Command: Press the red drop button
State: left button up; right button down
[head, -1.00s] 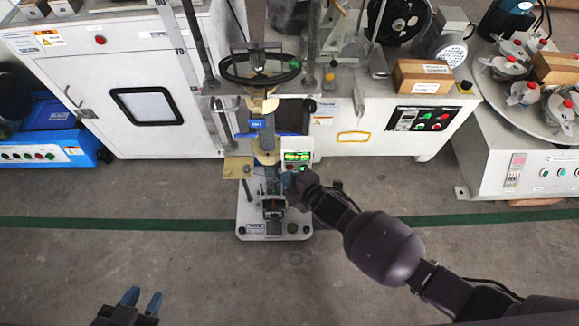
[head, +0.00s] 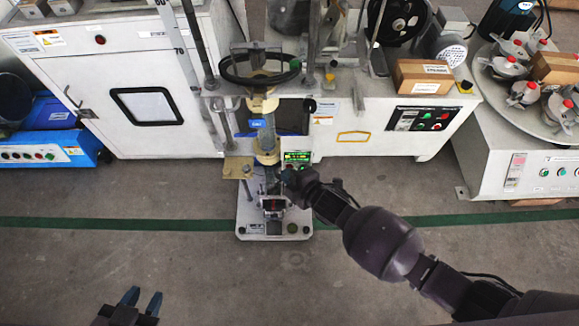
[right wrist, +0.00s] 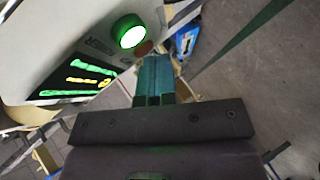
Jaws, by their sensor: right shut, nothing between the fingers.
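The control panel (head: 297,157) with a green-lit display sits on the small press-like tester (head: 246,215) in the middle of the head view. In the right wrist view the display (right wrist: 78,80) glows green and yellow, beside a lit green button (right wrist: 128,31). A dull red button (right wrist: 144,47) lies just below it, at the tips of my right gripper (right wrist: 155,60). My right gripper is shut and empty; I cannot tell whether it touches the red button. In the head view the right gripper (head: 287,178) covers the panel's lower part. My left gripper (head: 142,299) is open and empty, low at the left.
A black handwheel (head: 259,68) tops the tester. White cabinets stand behind, one with another button panel (head: 420,119). A round table (head: 545,125) with several red-capped pieces is at right. The floor in front is clear, crossed by a green line (head: 130,224).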

pick_arm(q)
jog(key=shift+w+r, duration=0.1)
pick_arm(e)
jog(key=shift+s+r, duration=0.1)
pick_arm(q)
jog(key=shift+w+r+p, duration=0.15)
jog(key=shift+r+p, duration=0.15)
jog(key=shift+r, duration=0.05)
pick_arm(e)
jog(key=shift+s, duration=0.75)
